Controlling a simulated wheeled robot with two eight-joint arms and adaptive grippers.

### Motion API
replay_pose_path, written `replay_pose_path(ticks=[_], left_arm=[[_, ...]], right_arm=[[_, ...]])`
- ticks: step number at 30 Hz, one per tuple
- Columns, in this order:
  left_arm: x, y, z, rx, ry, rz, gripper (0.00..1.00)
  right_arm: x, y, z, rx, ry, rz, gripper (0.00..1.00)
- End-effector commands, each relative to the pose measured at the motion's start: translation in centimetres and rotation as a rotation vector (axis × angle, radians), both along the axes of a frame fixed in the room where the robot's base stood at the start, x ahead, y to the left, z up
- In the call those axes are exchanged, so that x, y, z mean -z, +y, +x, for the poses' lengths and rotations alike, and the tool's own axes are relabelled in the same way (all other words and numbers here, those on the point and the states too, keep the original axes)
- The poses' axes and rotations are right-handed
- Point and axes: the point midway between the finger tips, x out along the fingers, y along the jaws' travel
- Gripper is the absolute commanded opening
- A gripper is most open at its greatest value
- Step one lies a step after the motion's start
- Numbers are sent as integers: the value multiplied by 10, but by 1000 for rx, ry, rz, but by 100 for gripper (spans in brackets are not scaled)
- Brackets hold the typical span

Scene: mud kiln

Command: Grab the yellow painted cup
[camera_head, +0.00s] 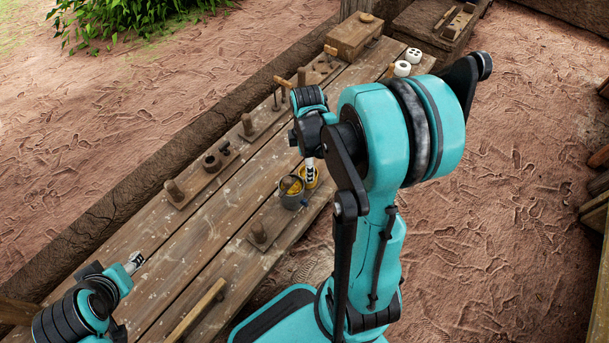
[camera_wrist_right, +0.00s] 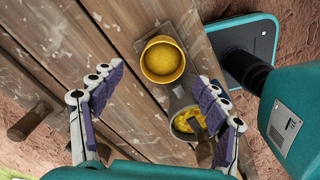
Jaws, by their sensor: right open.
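A yellow cup (camera_wrist_right: 162,60) stands upright on the table, seen from above in the right wrist view. In the head view the yellow cup (camera_head: 313,183) is partly hidden behind my right gripper. A grey cup (camera_wrist_right: 188,122) with yellow stuff inside stands close beside it; it also shows in the head view (camera_head: 287,200). My right gripper (camera_wrist_right: 160,77) is open, its fingers spread above and to either side of the yellow cup, with nothing held. My left gripper (camera_head: 134,262) is over the table's near left part, away from the cups; its jaw opening is unclear.
The long wooden table (camera_head: 190,245) carries wooden holders with pegs (camera_head: 205,170) along its far side. A wooden bar (camera_head: 197,309) lies near the front.

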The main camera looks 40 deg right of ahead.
Motion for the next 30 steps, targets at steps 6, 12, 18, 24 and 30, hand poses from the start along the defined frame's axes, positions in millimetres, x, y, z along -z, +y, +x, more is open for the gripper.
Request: replay_pose_path(ticks=[6,12,18,24,30], left_arm=[[19,0,0,0,0,0,50],[24,0,0,0,0,0,50],[23,0,0,0,0,0,50],[23,0,0,0,0,0,50],[23,0,0,0,0,0,50]], right_arm=[[33,-4,-5,1,-1,0,75],[49,-4,-5,1,-1,0,75],[47,-4,-5,1,-1,0,61],[47,-4,-5,1,-1,0,20],[47,-4,-5,1,-1,0,16]])
